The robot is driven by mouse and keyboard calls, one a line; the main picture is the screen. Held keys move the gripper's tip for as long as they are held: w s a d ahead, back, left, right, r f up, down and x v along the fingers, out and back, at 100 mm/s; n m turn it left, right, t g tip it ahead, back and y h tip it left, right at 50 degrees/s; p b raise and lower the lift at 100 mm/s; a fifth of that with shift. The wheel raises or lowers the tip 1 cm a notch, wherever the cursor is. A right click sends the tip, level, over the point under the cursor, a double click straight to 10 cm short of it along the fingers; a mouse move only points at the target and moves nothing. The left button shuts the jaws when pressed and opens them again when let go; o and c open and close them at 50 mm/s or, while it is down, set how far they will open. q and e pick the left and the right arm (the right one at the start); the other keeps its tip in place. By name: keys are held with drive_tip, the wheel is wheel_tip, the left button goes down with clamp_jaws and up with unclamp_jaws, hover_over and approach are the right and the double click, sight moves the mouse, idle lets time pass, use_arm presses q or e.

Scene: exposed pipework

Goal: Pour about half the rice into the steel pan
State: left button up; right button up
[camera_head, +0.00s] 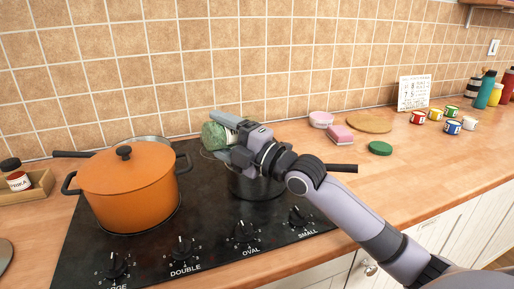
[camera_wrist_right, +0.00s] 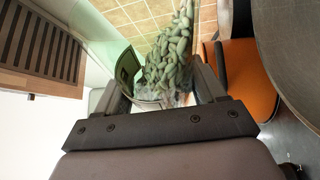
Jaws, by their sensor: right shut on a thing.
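My right gripper (camera_head: 236,155) is shut on a clear container (camera_wrist_right: 147,104), whose rim shows between the fingers in the wrist view. A pale green, lumpy mass (camera_wrist_right: 172,55) shows at the container; it also shows behind the gripper in the head view (camera_head: 214,135). I cannot tell whether it is the rice or lies behind it. A steel pan (camera_head: 258,188) with a black handle (camera_head: 342,168) stands on the hob below my right gripper, which hides much of its opening. Its inside is not visible. My left gripper is not in view.
A lidded orange pot (camera_head: 128,188) stands on the black hob (camera_head: 210,235), left of the pan. Another pan's rim (camera_head: 150,139) shows behind it. A pink sponge (camera_head: 340,135), green disc (camera_head: 380,148) and several small tins lie on the counter at right. A tiled wall closes the back.

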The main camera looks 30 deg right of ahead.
drive_tip(key=shift+d+r+m+t+h+p, duration=0.15)
drive_tip(key=shift+d+r+m+t+p, duration=0.2)
drive_tip(key=shift+m, duration=0.4)
drive_tip(key=shift+d+r+m+t+h+p, duration=0.2)
drive_tip(key=shift+r+m+t, duration=0.15)
drive_tip(key=shift+r+m, duration=0.3)
idle(3.0)
drive_tip(key=shift+f, duration=0.15)
